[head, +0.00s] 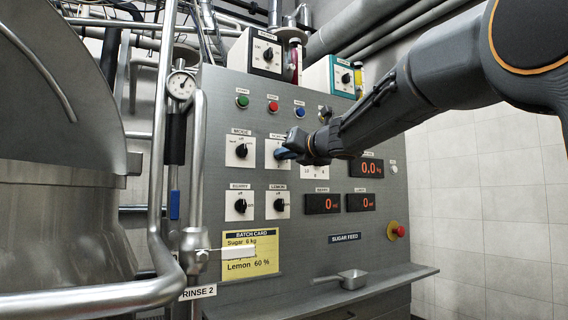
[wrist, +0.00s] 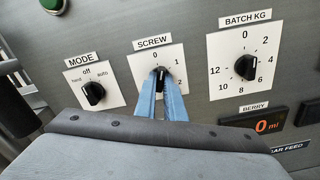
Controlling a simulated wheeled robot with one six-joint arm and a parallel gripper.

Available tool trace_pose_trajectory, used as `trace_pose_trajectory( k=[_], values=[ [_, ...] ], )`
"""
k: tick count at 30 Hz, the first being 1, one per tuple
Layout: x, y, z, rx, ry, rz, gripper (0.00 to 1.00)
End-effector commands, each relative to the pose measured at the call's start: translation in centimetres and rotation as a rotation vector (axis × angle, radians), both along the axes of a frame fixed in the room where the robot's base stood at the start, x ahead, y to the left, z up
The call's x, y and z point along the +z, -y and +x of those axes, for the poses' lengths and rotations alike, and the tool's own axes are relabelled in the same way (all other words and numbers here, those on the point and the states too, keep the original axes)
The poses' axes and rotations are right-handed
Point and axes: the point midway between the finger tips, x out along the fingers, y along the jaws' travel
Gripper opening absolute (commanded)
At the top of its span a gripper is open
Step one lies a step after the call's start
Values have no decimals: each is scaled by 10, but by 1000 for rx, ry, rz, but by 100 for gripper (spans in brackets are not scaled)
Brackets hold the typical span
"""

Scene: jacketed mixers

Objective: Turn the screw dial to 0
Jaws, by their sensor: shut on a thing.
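The screw dial (wrist: 161,74) is a black knob on a white plate labelled SCREW in the wrist view, with 0 at the top and 1 to its upper right. My gripper (wrist: 161,88) has its two blue fingers closed on the knob, one on each side. The knob's upper end points roughly up, near the 0; the fingers hide its lower part, so its exact setting is hard to read.
The mode dial (wrist: 93,94) is left of the screw dial, and the batch kg dial (wrist: 246,67) is right of it. Below are the berry dial (head: 240,206) and lemon dial (head: 279,205).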

Motion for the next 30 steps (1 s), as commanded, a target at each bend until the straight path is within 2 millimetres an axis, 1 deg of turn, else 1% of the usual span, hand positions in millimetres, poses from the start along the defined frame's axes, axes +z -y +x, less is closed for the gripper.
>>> trace_pose_trajectory(
  k=[1,9,15,30],
  values=[
    [-4,-1,0,3,22,-36,0],
    [-4,-1,1,3,130,-197,0],
    [-4,-1,1,3,180,-273,0],
    [-3,-1,1,4,211,-319,0]
  ],
)
